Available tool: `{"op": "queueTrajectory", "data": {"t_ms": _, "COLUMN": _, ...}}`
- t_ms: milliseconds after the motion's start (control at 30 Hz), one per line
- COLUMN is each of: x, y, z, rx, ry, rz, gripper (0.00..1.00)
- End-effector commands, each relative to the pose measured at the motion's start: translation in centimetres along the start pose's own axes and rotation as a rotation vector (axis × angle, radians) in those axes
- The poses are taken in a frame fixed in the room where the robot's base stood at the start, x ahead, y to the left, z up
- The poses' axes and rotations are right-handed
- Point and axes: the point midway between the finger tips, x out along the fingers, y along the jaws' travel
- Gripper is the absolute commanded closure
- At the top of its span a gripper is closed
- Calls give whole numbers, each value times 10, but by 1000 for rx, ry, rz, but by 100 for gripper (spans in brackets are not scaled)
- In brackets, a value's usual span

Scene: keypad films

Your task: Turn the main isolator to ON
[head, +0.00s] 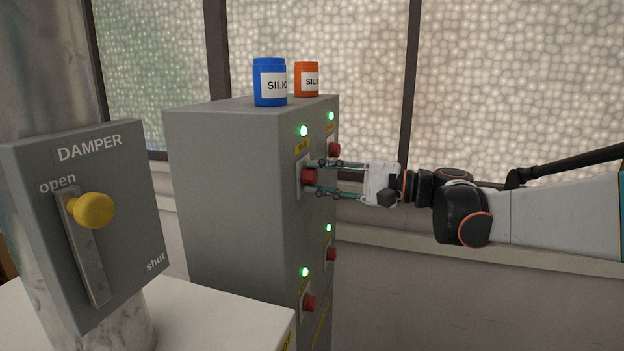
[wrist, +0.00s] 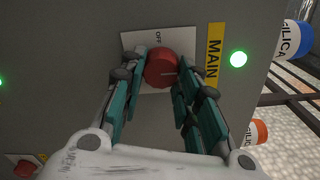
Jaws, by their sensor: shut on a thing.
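The main isolator is a red round knob (head: 309,177) on a white plate on the grey cabinet's face, below a yellow label and a lit green lamp (head: 303,131). In the wrist view the knob (wrist: 161,68) sits beside the yellow MAIN label (wrist: 214,55), and OFF reads on the white plate (wrist: 133,41). My gripper (head: 318,178) reaches in from the right and is shut on the knob, one finger on each side. The knob shows a thin pale line, but I cannot tell its setting. No ON mark is visible; the fingers cover part of the plate.
The grey cabinet (head: 225,190) carries other red knobs (head: 331,254) with lit green lamps. A blue jar (head: 270,82) and an orange jar (head: 307,79) stand on top. A damper panel (head: 120,220) with a yellow knob is at the left. Free room lies around my arm.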

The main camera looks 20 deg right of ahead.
Motion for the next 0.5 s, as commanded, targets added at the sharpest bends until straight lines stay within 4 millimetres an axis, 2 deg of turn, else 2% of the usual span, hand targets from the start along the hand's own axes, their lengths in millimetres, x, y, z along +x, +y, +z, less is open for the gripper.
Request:
{"op": "queueTrajectory", "data": {"t_ms": 467, "x": 0, "y": 1, "z": 0, "rx": 15, "ry": 1, "rz": 1, "gripper": 94}}
{"op": "queueTrajectory", "data": {"t_ms": 500, "x": 0, "y": 1, "z": 0, "rx": 15, "ry": 1, "rz": 1, "gripper": 68}}
